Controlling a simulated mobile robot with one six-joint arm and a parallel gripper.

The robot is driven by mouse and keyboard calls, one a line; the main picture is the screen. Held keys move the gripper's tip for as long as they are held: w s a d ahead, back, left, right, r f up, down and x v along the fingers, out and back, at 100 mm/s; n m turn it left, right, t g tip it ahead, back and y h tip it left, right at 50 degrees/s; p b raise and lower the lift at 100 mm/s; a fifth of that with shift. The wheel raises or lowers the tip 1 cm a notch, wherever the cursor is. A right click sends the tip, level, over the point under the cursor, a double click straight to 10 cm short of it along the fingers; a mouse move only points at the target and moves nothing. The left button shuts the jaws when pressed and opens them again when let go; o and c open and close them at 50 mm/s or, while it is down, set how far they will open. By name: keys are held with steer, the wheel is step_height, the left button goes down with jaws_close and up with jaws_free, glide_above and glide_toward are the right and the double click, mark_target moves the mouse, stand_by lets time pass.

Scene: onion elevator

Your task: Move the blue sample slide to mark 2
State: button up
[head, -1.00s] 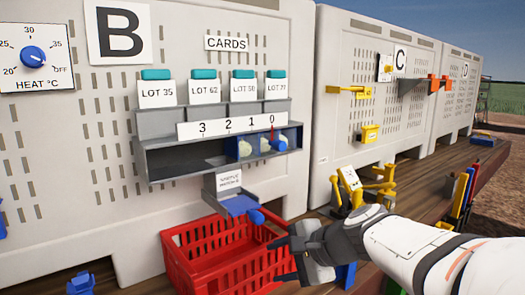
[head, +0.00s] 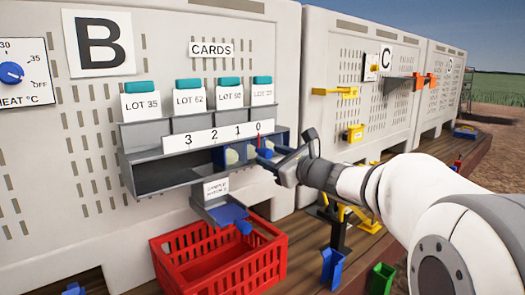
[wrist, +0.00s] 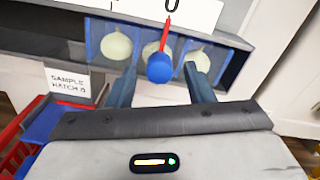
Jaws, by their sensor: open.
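The blue sample slide (head: 233,155) sits at the right end of a grey shelf under a scale reading 3 2 1 0. It also shows in the wrist view (wrist: 92,65), with pale onions in its compartments. Its red pointer (wrist: 165,35) stands at 0. Mark 2 (head: 212,134) is further left on the scale. The slide's round blue knob (wrist: 160,68) faces the wrist camera. My gripper (wrist: 160,72) is open, one finger on each side of the knob, with gaps between. In the head view my gripper (head: 276,160) reaches the slide from the right.
Below the shelf are a sample hatch with a blue chute (head: 230,214) and a red crate (head: 165,262). Teal-topped lot cards (head: 188,98) stand above the scale. The shelf's left part (head: 160,178) is empty.

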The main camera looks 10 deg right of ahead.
mark_target(255, 150)
steer(key=shift+p+x, duration=0.3)
steer(key=shift+x, duration=1.25)
steer(key=shift+s, duration=0.1)
steer(key=shift+c, duration=0.5)
jaws_close()
